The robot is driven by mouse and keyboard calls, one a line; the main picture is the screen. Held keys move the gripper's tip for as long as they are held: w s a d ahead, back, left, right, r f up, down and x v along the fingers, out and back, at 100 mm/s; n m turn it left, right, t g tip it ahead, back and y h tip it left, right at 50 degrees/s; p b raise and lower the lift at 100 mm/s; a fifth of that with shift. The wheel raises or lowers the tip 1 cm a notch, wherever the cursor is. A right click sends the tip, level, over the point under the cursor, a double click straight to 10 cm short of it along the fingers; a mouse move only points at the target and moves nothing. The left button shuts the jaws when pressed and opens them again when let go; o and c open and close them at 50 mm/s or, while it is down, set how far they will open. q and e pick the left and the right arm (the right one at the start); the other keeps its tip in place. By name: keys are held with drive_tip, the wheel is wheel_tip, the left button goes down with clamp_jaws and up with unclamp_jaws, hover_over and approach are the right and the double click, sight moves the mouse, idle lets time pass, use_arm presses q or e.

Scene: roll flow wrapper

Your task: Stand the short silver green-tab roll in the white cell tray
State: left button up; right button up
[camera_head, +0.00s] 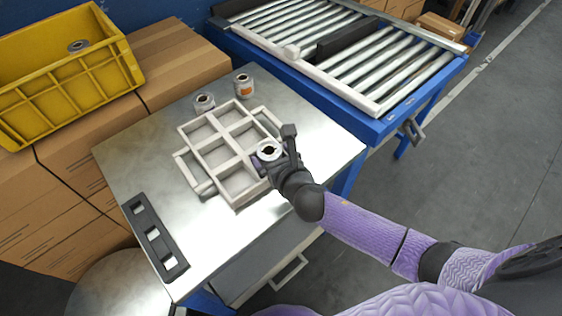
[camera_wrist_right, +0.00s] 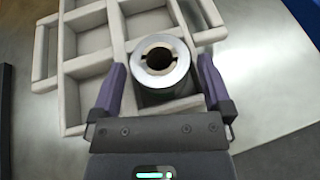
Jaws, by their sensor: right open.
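The white cell tray (camera_head: 228,165) lies on the metal table, with open square cells. A short silver roll (camera_head: 269,150) stands upright at the tray's near right cell. The right wrist view shows its shiny round top and dark bore (camera_wrist_right: 160,62). No green tab shows on it, and its lower end is hidden. My right gripper (camera_head: 275,150) is open, with its purple fingers on either side of this roll; small gaps show between fingers and roll in the right wrist view (camera_wrist_right: 160,90). My left gripper is out of view.
Two other rolls stand behind the tray, one silver (camera_head: 204,104) and one with an orange mark (camera_head: 244,85). A black slotted rack (camera_head: 155,240) lies at the table's left. A yellow crate (camera_head: 70,85) holds another roll. A roller conveyor (camera_head: 345,50) stands behind.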

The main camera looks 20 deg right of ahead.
drive_tip(key=p+v, duration=0.4)
drive_tip(key=v, duration=0.8)
drive_tip(key=s+d+f+m+g+h, duration=0.1)
drive_tip(key=s+d+f+m+g, duration=0.35)
drive_tip(key=f+m, duration=0.4)
drive_tip(key=s+d+f+m+g+h, duration=0.1)
drive_tip(key=s+d+f+m+g, duration=0.2)
drive_tip(key=s+f+m, duration=0.55)
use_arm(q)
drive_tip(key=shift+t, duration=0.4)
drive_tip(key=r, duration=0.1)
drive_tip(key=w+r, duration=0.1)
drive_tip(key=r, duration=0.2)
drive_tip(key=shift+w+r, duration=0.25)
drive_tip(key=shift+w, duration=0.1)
use_arm(e)
drive_tip(key=s+f+m+g, duration=0.3)
drive_tip(key=s+f+m, duration=0.2)
drive_tip(key=s+m, duration=0.3)
drive_tip(key=s+f+m+g, duration=0.4)
drive_tip(key=s+m, duration=0.5)
drive_tip(key=s, duration=0.5)
drive_tip(key=shift+s+f+m, duration=0.3)
drive_tip(key=shift+s+f, duration=0.05)
drive_tip(key=shift+f, duration=0.1)
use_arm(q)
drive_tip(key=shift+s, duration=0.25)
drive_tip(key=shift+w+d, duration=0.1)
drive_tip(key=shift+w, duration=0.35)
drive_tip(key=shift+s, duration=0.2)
